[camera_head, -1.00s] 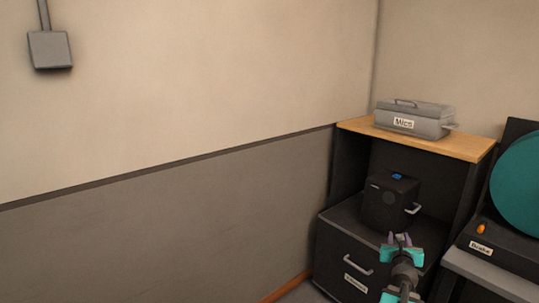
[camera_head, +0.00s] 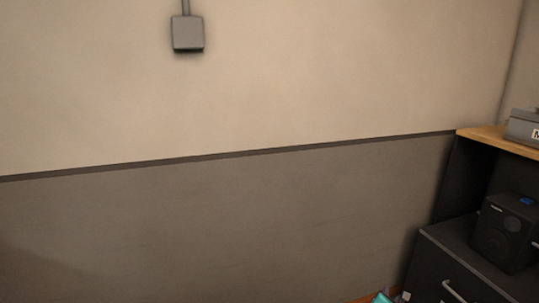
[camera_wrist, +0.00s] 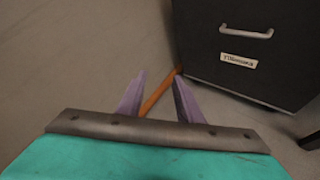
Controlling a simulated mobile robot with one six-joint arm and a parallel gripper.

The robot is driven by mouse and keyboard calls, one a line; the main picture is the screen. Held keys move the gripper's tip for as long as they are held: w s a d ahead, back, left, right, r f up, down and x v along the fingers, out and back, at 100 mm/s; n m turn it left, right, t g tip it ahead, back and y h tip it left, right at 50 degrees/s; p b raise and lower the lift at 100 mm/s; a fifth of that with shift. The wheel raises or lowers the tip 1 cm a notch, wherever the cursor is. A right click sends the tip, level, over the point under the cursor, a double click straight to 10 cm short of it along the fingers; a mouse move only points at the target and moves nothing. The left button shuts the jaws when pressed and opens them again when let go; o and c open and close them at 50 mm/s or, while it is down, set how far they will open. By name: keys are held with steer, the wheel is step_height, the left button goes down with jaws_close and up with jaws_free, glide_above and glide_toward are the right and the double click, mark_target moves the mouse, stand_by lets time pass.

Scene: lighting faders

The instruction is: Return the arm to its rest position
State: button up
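My gripper (camera_wrist: 158,95) shows in the wrist view with its two purple-grey fingers apart and nothing between them. It points toward the floor and the orange-brown skirting strip (camera_wrist: 160,92), left of a black drawer cabinet (camera_wrist: 240,80). In the head view only a small teal and grey part of my arm shows at the bottom edge, beside the cabinet; the rest is out of frame.
The cabinet (camera_head: 450,270) stands at the right of the head view, with a black box (camera_head: 503,235) on it. A wooden shelf top (camera_head: 490,138) holds a grey case (camera_head: 525,125). A bare wall (camera_head: 200,220) with a grey wall box (camera_head: 187,34) fills the left.

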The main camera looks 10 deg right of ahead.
steer(key=a+f+m+g+y+b, duration=0.15)
steer(key=a+f+m, duration=0.25)
steer(key=a+f, duration=0.9)
steer(key=s+a+f+m+g+y+b, duration=0.2)
steer(key=s+a+f+m+g, duration=0.35)
steer(key=s+a+f, duration=0.85)
steer(key=s+a+f+m+g+y, duration=0.25)
steer(key=s+a+m+g, duration=0.2)
steer(key=s+m, duration=0.4)
steer(key=s+a+f+m+g+y, duration=0.1)
steer(key=s+a+f+m+g, duration=0.4)
steer(key=s, duration=0.6)
step_height(320, 180, up, 16)
steer(key=s+a+m+p, duration=0.1)
steer(key=p, duration=1.2)
steer(key=shift+s+a+f+y, duration=0.15)
steer(key=shift+y, duration=0.25)
steer(key=shift+t, duration=0.25)
